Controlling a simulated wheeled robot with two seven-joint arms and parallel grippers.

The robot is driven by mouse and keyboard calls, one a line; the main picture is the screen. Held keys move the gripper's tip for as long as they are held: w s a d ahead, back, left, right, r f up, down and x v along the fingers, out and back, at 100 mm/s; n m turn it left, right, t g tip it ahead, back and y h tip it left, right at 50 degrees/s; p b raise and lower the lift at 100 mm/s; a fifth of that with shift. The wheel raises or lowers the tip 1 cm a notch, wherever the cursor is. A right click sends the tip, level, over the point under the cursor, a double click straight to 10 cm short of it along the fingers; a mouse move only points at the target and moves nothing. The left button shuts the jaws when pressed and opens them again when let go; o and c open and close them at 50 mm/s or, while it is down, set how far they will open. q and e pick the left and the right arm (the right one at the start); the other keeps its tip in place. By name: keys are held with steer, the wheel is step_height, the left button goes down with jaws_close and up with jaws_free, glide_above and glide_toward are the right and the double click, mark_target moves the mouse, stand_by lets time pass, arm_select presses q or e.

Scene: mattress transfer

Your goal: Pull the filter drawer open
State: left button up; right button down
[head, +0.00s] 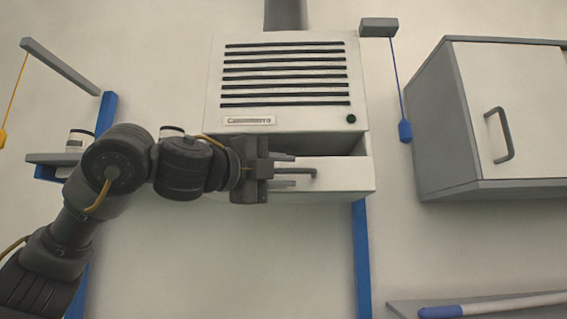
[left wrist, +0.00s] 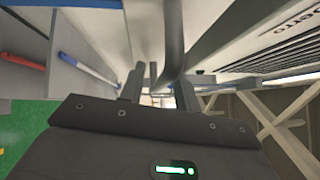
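The white filter unit (head: 290,50) hangs on the wall with dark slots and a label. Its filter drawer (head: 350,178) stands partly out at the bottom, with a dark gap above the drawer's front. The grey drawer handle (head: 312,173) is on that front; its bar also shows in the left wrist view (left wrist: 172,40). My left gripper (head: 292,171) is at the handle's left end, its two fingers apart, one above and one below the bar. In the left wrist view the fingers (left wrist: 160,88) are also apart, with the bar between or just beyond them; contact cannot be told.
A grey and white cabinet (head: 520,110) with a handle is on the right. Pull cords with a blue end (head: 405,131) and a yellow end (head: 3,138) hang at either side. A blue-gripped rod (head: 440,312) lies on a shelf at lower right.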

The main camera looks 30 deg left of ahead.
arm_select(q)
steer(key=shift+w, duration=0.15)
jaws_close()
steer(key=shift+d, duration=0.15)
